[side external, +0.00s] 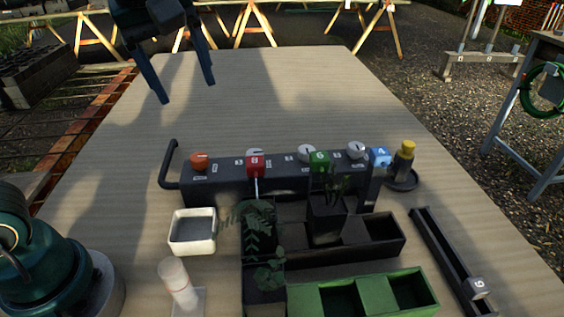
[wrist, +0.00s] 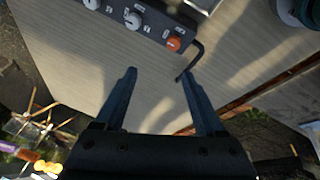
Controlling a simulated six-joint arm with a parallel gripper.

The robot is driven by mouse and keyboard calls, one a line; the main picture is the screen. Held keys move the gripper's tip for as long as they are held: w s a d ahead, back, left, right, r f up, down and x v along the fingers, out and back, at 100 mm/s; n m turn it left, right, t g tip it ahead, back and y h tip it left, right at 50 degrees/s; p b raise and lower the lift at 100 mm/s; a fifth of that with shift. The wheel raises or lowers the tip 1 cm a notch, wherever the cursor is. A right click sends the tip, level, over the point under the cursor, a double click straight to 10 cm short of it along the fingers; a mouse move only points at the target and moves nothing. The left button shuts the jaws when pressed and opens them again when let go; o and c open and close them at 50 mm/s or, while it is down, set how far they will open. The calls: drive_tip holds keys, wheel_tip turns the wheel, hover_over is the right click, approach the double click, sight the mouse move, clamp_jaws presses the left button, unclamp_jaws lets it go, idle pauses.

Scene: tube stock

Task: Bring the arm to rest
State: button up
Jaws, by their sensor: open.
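My gripper (side external: 184,92) hangs above the far left part of the table in the side external view, its two fingers spread wide and nothing between them. In the wrist view the open fingers of my gripper (wrist: 158,76) point at bare table top. My gripper is well apart from the dark rack (side external: 225,185) and everything around it.
A white tray (side external: 193,246), green bin (side external: 365,299), and yellow-topped object (side external: 405,160) stand nearby. The table's far half (side external: 290,90) is clear.

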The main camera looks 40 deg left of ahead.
drive_tip(key=s+d+f+m+t+h, duration=0.2)
drive_tip(key=s+f+m, duration=0.7)
drive_tip(key=m, duration=0.4)
drive_tip(key=shift+s, duration=0.75)
